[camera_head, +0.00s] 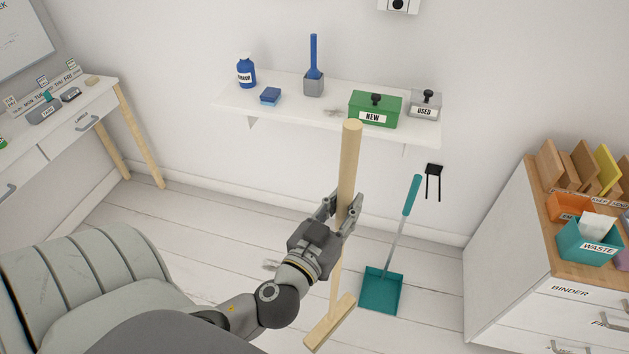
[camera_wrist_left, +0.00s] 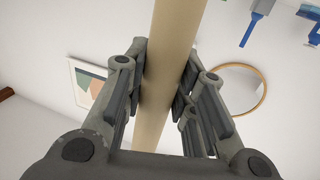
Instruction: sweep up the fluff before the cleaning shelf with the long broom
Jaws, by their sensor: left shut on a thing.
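The long broom (camera_head: 349,160) has a pale wooden handle and a wooden head (camera_head: 330,322). It stands nearly upright in the head view, head down near the floor; I cannot tell if it touches. My left gripper (camera_head: 341,208) is shut around the upper handle, and the handle also shows between the fingers in the left wrist view (camera_wrist_left: 168,70). The cleaning shelf (camera_head: 285,112) is on the wall behind the broom. A small greyish wispy thing (camera_head: 333,112), possibly fluff, lies on it. My right gripper is out of view.
A teal long-handled dustpan (camera_head: 382,290) stands on the floor right of the broom. The shelf holds a green NEW box (camera_head: 375,109) and a grey USED box (camera_head: 425,106). A cabinet (camera_head: 510,235) is at right, a padded grey seat (camera_head: 85,275) at left.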

